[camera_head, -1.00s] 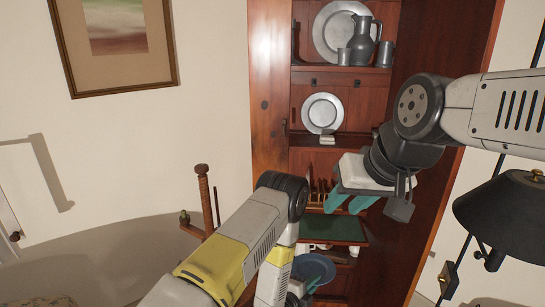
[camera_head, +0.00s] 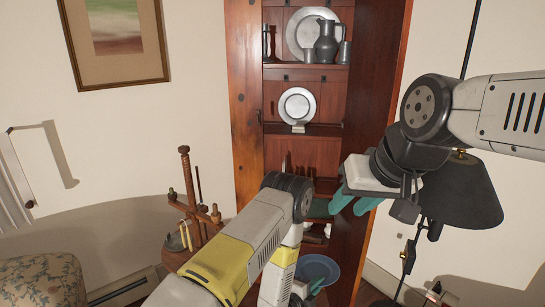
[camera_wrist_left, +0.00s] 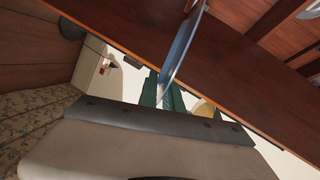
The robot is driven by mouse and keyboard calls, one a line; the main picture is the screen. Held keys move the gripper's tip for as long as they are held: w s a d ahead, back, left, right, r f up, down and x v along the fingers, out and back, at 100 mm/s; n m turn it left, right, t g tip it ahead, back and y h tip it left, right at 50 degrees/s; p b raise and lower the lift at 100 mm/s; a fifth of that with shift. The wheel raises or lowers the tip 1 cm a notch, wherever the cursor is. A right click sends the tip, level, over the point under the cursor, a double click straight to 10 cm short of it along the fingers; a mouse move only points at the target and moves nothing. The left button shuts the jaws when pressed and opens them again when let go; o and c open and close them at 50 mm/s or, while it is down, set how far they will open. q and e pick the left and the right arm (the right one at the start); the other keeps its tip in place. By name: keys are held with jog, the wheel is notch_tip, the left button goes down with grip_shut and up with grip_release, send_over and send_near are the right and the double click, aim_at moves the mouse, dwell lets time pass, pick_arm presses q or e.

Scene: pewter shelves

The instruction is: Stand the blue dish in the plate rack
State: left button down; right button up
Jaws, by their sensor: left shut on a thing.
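The blue dish (camera_head: 319,268) is low in the head view, below my left forearm. My left gripper (camera_head: 305,292) is shut on its edge, mostly hidden behind my arm. In the left wrist view the dish (camera_wrist_left: 181,48) shows nearly edge-on between the green fingers (camera_wrist_left: 162,92). My right gripper (camera_head: 350,203) is open and empty, right of the cabinet's middle and above the dish.
The wooden cabinet holds a large pewter plate (camera_head: 303,22), a jug (camera_head: 326,43) and a smaller plate (camera_head: 297,106). A black lamp (camera_head: 462,190) stands close behind my right gripper. A wooden stand (camera_head: 188,190) is left of my left arm.

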pick_arm(q)
jog(key=shift+r, duration=0.2)
jog(key=w+a+r+n+t+y, duration=0.2)
jog(key=w+a+r, duration=0.25)
jog(key=a, duration=0.25)
jog(key=w+a+r+n+t+y, duration=0.1)
jog(key=w+a+r+n+y, duration=0.1)
jog(key=w+a+r+y, duration=0.3)
jog(key=a+r+n+y, duration=0.1)
jog(key=a+r+n, duration=0.1)
jog(key=a+r, duration=0.3)
jog(key=a+r+n+t+y, duration=0.1)
jog(key=a+r, duration=0.4)
jog(key=a, duration=0.8)
jog(key=shift+w+n+y, duration=0.15)
jog(key=shift+n+y, duration=0.45)
jog(key=shift+n, duration=0.1)
jog(key=shift+r, duration=0.1)
